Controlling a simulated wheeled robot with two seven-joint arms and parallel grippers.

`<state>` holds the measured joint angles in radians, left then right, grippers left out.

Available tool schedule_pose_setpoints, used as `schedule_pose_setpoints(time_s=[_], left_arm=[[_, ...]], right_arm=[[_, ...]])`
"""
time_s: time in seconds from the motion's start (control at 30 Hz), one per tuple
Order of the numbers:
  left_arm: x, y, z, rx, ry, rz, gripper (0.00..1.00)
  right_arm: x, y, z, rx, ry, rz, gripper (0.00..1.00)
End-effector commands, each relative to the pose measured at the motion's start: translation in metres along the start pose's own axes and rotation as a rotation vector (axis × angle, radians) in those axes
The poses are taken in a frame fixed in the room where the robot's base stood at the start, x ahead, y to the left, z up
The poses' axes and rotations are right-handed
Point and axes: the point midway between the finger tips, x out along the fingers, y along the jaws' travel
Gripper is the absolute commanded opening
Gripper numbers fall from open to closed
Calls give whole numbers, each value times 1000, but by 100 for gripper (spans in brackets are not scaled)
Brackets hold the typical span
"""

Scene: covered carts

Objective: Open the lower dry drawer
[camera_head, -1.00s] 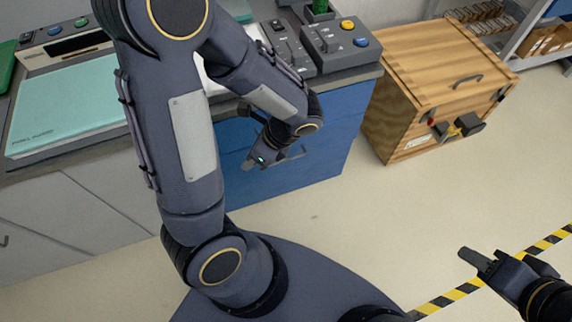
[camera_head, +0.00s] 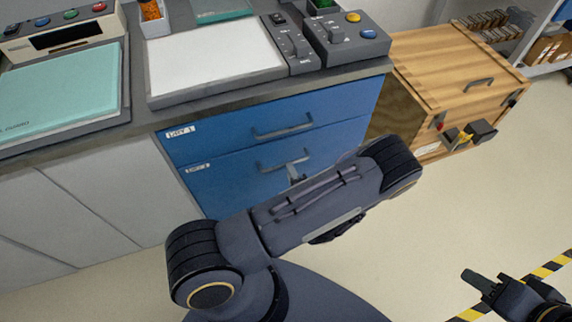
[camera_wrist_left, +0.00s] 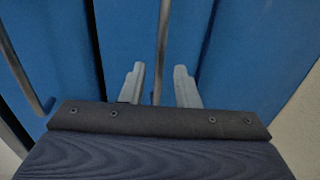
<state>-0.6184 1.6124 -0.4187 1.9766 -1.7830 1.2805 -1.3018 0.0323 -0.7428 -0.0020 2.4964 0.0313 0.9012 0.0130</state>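The lower blue drawer (camera_head: 217,190), labelled DRY 2, looks closed, flush below the upper drawer labelled DRY 1 (camera_head: 215,138). Its bar handle (camera_head: 283,157) runs across its upper front. My left gripper (camera_head: 298,172) is at this handle, largely hidden behind my left arm in the head view. In the left wrist view its two fingers (camera_wrist_left: 159,83) stand apart, one on each side of the lower handle (camera_wrist_left: 163,40), with gaps visible. My right gripper (camera_head: 480,281) is at the lower right, over the floor and away from the drawers; its finger gap is unclear.
The upper drawer's handle (camera_head: 283,131) is just above the lower one; it also shows in the left wrist view (camera_wrist_left: 22,65). A wooden crate (camera_head: 450,75) stands right of the cabinet. Grey doors (camera_head: 90,210) lie left.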

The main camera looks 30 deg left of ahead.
Motion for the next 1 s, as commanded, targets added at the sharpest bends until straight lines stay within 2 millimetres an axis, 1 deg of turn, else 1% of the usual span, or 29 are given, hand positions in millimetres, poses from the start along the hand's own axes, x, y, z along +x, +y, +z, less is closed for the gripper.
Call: schedule_pose_setpoints(time_s=[0.03, 0.1, 0.3, 0.43, 0.67, 0.9, 1.0], left_arm=[[10, 0, -1, -2, 4, 2, 28], [22, -1, -1, -4, 5, 1, 28], [46, 0, -1, -5, 4, 0, 28], [52, 0, 0, -4, 3, 0, 28], [52, 0, 0, -4, 3, -1, 28], [52, 0, -1, -4, 3, -1, 0], [52, 0, -1, -4, 3, -1, 0]], right_arm=[[1, 1, 1, 0, 0, 0, 36], [2, 1, 1, 0, 0, 0, 36], [4, 2, 2, 0, 0, 0, 36], [4, 2, 2, 0, 0, 0, 36], [4, 2, 2, 0, 0, 0, 36], [4, 2, 2, 0, 0, 0, 36], [4, 2, 2, 0, 0, 0, 36]])
